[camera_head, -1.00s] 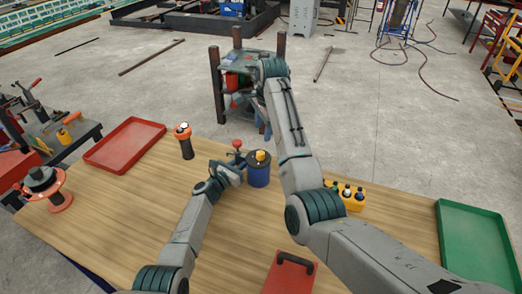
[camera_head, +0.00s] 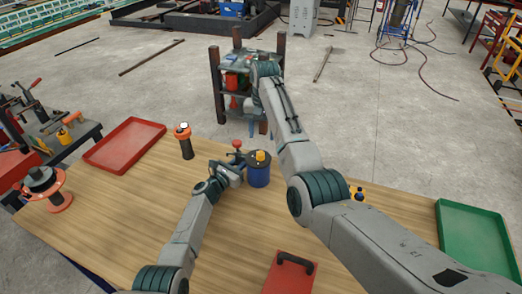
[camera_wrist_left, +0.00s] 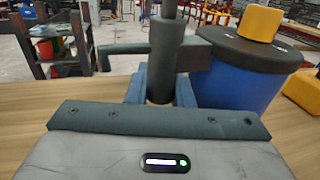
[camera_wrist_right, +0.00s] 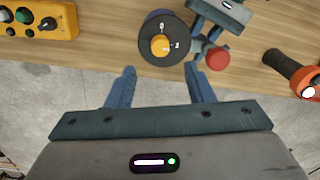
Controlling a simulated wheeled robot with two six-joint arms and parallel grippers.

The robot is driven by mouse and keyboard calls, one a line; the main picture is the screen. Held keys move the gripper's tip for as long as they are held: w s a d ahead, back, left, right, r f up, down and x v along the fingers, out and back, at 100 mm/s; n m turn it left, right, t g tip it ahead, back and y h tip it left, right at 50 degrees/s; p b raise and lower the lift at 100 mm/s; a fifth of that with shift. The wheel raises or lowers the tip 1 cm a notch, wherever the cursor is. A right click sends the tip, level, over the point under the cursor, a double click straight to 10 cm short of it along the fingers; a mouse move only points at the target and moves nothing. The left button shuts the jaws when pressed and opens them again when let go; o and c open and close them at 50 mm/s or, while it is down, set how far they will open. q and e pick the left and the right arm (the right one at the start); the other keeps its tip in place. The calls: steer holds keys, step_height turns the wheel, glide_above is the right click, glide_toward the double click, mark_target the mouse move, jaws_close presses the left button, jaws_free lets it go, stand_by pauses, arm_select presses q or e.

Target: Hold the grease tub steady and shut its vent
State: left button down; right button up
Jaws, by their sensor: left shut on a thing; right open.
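The grease tub (camera_head: 258,176) is a blue cylinder with a dark lid, upright on the wooden table. A yellow vent knob (camera_wrist_right: 160,45) sits on the lid, with small pale marks around it. My left gripper (camera_wrist_left: 163,90) is shut on a dark upright grip beside the tub, which a bracket joins to it; a red ball (camera_wrist_right: 217,58) tops this grip. My right gripper (camera_wrist_right: 158,80) is open and empty, pointing down above and beyond the tub. The knob lies ahead of its fingertips, apart from them. My right wrist and forearm hide part of the head view.
An orange-and-black torch-like object (camera_head: 185,141) stands left of the tub. A red tray (camera_head: 125,144) lies at the left, a green tray (camera_head: 475,245) at the right. A yellow control box (camera_wrist_right: 40,22), a red handled block (camera_head: 290,272) and a spool (camera_head: 46,187) are also on the table.

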mark_target(261, 153)
steer(key=f, duration=0.8)
steer(key=shift+a+f, duration=0.1)
steer(key=shift+a, duration=0.1)
steer(key=c, duration=1)
